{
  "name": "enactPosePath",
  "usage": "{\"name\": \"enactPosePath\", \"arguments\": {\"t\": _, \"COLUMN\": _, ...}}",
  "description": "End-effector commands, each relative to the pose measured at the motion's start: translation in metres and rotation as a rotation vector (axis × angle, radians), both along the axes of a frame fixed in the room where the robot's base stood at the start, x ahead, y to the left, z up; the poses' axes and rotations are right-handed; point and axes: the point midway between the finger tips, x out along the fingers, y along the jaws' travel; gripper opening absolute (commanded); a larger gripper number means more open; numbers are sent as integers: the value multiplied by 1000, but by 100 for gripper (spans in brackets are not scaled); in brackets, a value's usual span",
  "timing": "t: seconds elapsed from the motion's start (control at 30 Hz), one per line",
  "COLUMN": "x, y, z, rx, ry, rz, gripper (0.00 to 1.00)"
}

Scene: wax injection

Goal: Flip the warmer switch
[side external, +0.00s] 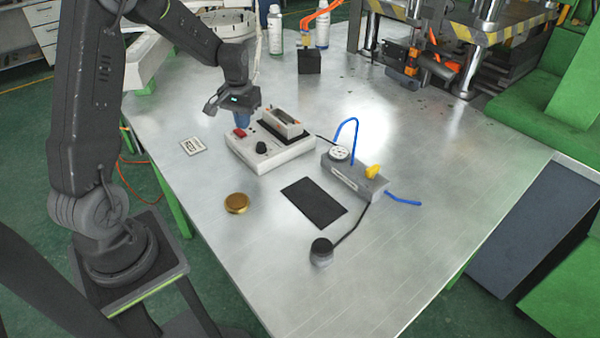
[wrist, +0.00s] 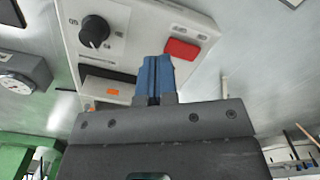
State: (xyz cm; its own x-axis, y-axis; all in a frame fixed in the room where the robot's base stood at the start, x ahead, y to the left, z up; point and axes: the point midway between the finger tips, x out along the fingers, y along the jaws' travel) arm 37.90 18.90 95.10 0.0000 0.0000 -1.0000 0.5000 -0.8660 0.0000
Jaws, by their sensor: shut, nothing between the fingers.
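The warmer (side external: 272,148) is a white box on the metal table, with a black knob (side external: 261,148) and a red switch (side external: 239,132) on its top. In the wrist view the red switch (wrist: 182,49) lies just right of my fingertips and the knob (wrist: 94,31) to their left. My gripper (side external: 243,122) has blue fingers, which are shut and empty, close to the switch end of the warmer. In the wrist view my gripper (wrist: 153,66) covers part of the warmer's panel. I cannot tell whether the fingers touch it, nor which way the switch is set.
A grey block with a gauge (side external: 340,154), blue hose and yellow knob stands right of the warmer. A black mat (side external: 314,203), a brass disc (side external: 236,203), a black round button (side external: 321,251) and a white card (side external: 193,146) lie around. The front table is mostly clear.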

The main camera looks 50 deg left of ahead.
Motion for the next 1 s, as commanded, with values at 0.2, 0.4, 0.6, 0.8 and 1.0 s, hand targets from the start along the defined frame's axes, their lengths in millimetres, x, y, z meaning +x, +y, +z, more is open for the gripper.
{"name": "enactPosePath", "arguments": {"t": 0.2, "x": 0, "y": 0, "z": -2, "rx": 0, "ry": 1, "rz": 0, "gripper": 0}}
{"name": "enactPosePath", "arguments": {"t": 0.4, "x": 0, "y": 0, "z": -5, "rx": 0, "ry": 1, "rz": 0, "gripper": 0}}
{"name": "enactPosePath", "arguments": {"t": 0.6, "x": 0, "y": 0, "z": -8, "rx": 0, "ry": 1, "rz": 0, "gripper": 0}}
{"name": "enactPosePath", "arguments": {"t": 0.8, "x": 0, "y": 0, "z": -11, "rx": 0, "ry": 0, "rz": 0, "gripper": 0}}
{"name": "enactPosePath", "arguments": {"t": 1.0, "x": 0, "y": 0, "z": -14, "rx": 0, "ry": 1, "rz": 0, "gripper": 0}}
